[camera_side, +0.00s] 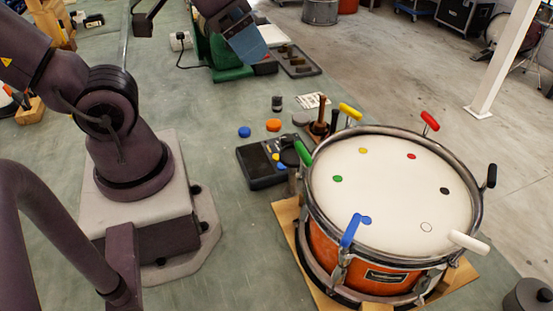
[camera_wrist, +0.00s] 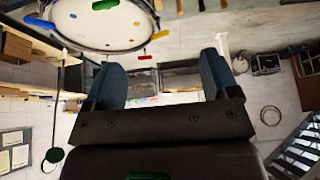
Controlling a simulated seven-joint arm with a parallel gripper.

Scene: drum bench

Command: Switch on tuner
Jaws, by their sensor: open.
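A dark box-shaped device with small coloured buttons (camera_side: 258,170), which looks like the tuner, lies flat on the green bench left of the drum in the side view. Whether it is on is too small to tell. A dark round part sits at its right end. I cannot make it out in the wrist view. My gripper (camera_side: 254,52) is at the top of the side view, beyond the device and apart from it. Its two blue-grey fingers stand apart and empty in the wrist view (camera_wrist: 163,78).
A drum (camera_side: 318,235) with coloured handles around its rim stands on a wooden base beside the device. Blue (camera_side: 244,132) and orange (camera_side: 273,125) pieces lie behind it. A dark tray (camera_side: 301,69) lies near my gripper. Bare bench (camera_side: 225,105) lies left of the pieces.

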